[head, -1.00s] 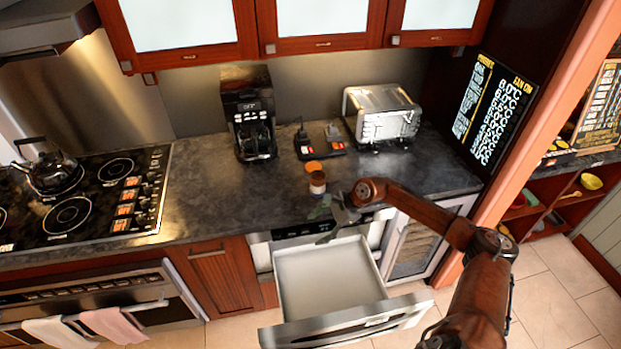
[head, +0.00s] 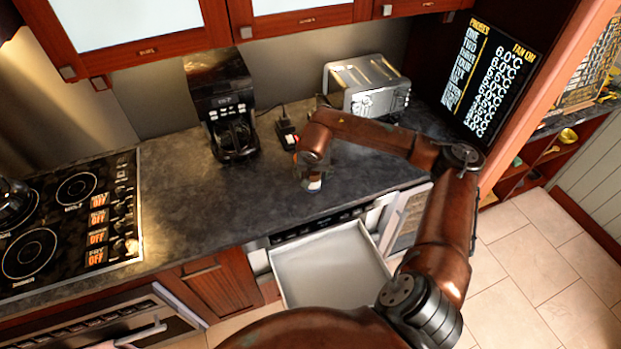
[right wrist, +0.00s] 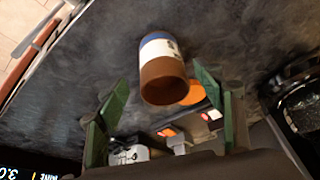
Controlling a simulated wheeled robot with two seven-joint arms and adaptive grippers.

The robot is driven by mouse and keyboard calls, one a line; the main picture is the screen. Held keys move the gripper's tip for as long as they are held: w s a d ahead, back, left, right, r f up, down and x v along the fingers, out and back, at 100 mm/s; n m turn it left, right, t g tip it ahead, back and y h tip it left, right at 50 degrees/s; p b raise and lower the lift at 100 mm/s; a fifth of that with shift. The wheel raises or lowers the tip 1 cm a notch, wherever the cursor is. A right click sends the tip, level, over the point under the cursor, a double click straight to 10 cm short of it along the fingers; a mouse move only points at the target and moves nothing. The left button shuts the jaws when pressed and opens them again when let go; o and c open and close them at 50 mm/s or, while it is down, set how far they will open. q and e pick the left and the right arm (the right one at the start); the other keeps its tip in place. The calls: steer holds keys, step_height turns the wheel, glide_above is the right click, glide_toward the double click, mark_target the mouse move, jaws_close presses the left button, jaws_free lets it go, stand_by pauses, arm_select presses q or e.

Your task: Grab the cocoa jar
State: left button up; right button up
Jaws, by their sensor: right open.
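The cocoa jar (head: 313,185) stands on the dark countertop near its front edge, partly hidden under my right gripper in the head view. In the right wrist view the jar (right wrist: 163,72) shows a brown end, a white label and a blue band. My right gripper (right wrist: 161,82) is open, with its green fingers on either side of the jar's brown end. The jar extends out past the fingertips, and I see no finger clearly touching it. In the head view my right gripper (head: 311,170) is small and mostly covered by its own arm. My left gripper is out of view.
An orange disc (right wrist: 196,93) lies on the counter close to the jar. A coffee maker (head: 232,120) and a toaster (head: 367,88) stand behind. The microwave drawer (head: 330,265) is pulled open below the counter. The stove (head: 70,215) is left; the counter between is clear.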

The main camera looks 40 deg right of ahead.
mark_target(315, 186)
steer(key=x, duration=0.4)
steer(key=shift+w+r+p, duration=0.1)
steer(key=shift+w+p, duration=0.05)
steer(key=shift+p, duration=0.15)
steer(key=shift+w+d+f, duration=0.15)
steer(key=shift+w+f, duration=0.1)
steer(key=shift+f, duration=0.35)
steer(key=c, duration=1.3)
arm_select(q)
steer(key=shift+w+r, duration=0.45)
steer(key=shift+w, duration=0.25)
arm_select(e)
steer(key=shift+c, duration=1.1)
steer(key=shift+r, duration=0.15)
